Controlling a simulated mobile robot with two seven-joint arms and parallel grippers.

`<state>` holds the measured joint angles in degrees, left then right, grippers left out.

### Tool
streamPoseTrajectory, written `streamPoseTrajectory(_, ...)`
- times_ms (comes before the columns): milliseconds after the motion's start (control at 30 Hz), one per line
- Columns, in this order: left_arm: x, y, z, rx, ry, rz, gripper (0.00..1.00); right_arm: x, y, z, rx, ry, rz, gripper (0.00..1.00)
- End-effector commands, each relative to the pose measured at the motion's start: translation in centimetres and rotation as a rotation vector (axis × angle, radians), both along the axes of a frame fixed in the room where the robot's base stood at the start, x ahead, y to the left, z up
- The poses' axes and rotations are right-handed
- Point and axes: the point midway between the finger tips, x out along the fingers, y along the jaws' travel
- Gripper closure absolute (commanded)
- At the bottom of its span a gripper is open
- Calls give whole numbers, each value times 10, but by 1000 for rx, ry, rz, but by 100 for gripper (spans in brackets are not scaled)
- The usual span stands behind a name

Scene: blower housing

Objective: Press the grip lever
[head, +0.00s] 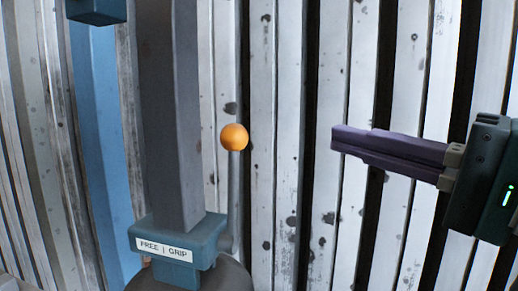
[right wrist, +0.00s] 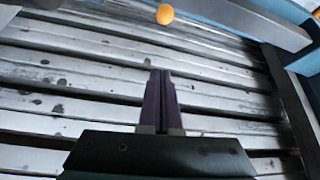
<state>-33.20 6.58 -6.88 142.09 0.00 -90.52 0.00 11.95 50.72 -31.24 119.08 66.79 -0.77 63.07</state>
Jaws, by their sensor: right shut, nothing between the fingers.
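The grip lever (head: 235,190) is a thin grey rod with an orange ball knob (head: 234,137) on top. In the right wrist view the orange knob (right wrist: 165,14) shows at the top edge, beyond the fingertips. My right gripper (head: 334,140) comes in from the right with its purple fingers shut and empty. Its tips are to the right of the knob and apart from it. The shut fingers also show in the right wrist view (right wrist: 160,73). My left gripper is not in view.
A dark grey square post (head: 172,110) rises from the teal block, left of the lever. A blue upright (head: 100,130) stands behind it. White, spotted ribbed panels (head: 290,220) fill the background. The space between knob and fingertips looks clear.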

Motion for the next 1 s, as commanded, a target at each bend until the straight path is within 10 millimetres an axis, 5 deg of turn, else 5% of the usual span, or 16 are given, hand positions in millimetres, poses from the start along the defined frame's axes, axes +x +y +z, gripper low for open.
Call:
streamPoseTrajectory(367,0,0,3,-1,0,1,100,9,8,3,1,-2,-1,100)
streamPoseTrajectory(900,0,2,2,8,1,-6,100,76,70,11,-1,-1,3,100)
streamPoseTrajectory(1000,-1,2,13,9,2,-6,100,61,75,9,-1,4,4,100)
